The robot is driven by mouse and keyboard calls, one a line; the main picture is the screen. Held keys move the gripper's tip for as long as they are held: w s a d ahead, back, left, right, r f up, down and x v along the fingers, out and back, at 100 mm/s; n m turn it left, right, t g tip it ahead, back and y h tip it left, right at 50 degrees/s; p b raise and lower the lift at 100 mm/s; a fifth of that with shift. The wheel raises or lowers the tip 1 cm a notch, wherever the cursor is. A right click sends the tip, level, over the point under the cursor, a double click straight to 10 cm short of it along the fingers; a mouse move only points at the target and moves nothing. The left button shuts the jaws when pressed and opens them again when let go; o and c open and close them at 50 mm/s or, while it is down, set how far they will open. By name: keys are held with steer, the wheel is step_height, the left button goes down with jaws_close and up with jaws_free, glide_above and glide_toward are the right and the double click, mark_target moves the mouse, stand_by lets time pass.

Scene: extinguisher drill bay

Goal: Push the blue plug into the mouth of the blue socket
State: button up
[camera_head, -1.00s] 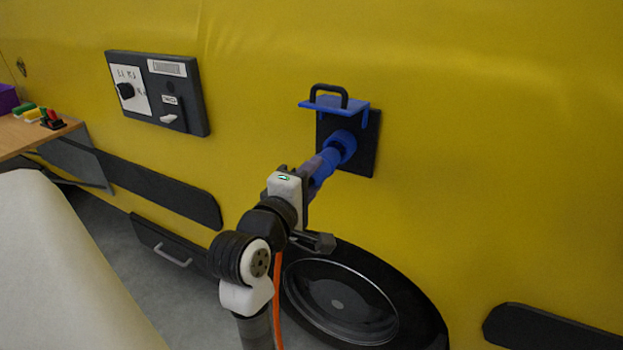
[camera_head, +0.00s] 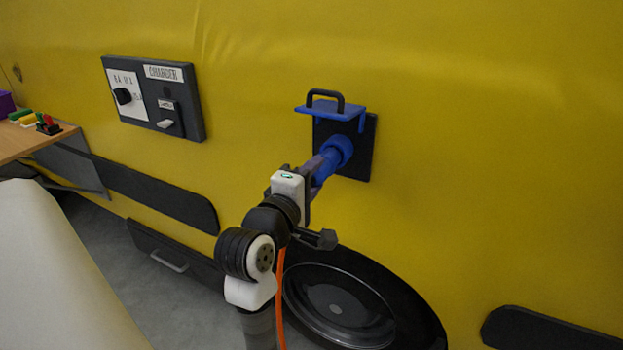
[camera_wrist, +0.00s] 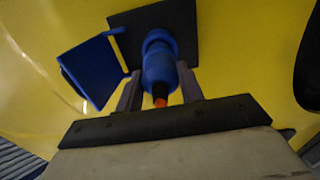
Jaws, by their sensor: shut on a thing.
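The blue plug (camera_head: 325,166) is held in my gripper (camera_head: 310,181), in line with the blue socket (camera_head: 339,149). The socket sits on a dark plate on the yellow wall, with its blue lid (camera_head: 334,109) raised. In the wrist view the plug (camera_wrist: 160,76) is between the two fingers of my gripper (camera_wrist: 160,92), with an orange part at its near end. Its far end meets the socket ring (camera_wrist: 158,40), with no clear gap. How deep it sits in the mouth is hidden. The lid (camera_wrist: 92,72) stands open to the left in the wrist view.
A dark charger panel (camera_head: 155,98) with a knob and switch is on the wall at left. A table (camera_head: 35,140) with small coloured items stands at far left. A wheel (camera_head: 345,300) is below my gripper. An orange cable (camera_head: 281,295) hangs beside my arm.

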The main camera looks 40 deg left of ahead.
steer(key=shift+x, duration=1.75)
steer(key=o, duration=1.2)
steer(key=shift+c, duration=0.2)
steer(key=b+v, duration=0.3)
steer(key=v, duration=1.1)
steer(key=shift+w, duration=0.1)
